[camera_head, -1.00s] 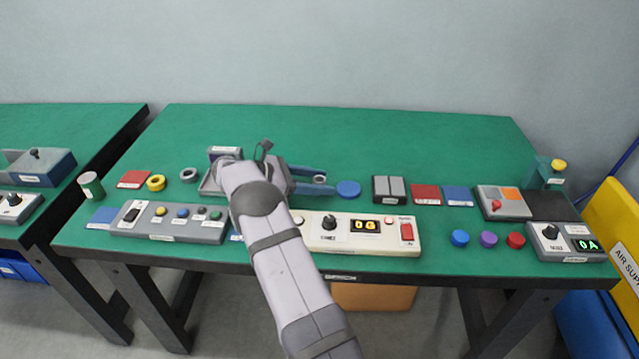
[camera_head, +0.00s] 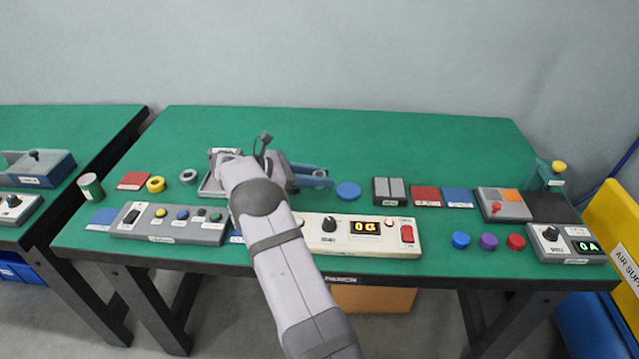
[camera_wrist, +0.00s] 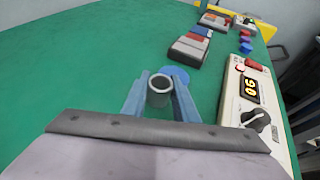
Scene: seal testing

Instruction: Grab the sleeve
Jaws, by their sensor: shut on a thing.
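The sleeve (camera_wrist: 160,97), a short grey open-topped tube, stands upright between the blue fingers of my gripper (camera_wrist: 160,92) in the wrist view. The fingers are shut on its sides, near their tips. In the head view my gripper (camera_head: 317,178) points right, low over the green table, and the sleeve cannot be made out there. I cannot tell whether the sleeve still touches the table.
A blue disc (camera_head: 348,191) lies just beyond the fingertips. A cream panel with a knob and display (camera_head: 365,227) runs along the front. Grey blocks (camera_head: 389,190) and red and blue pads stand further right. The back of the green table (camera_head: 400,135) is clear.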

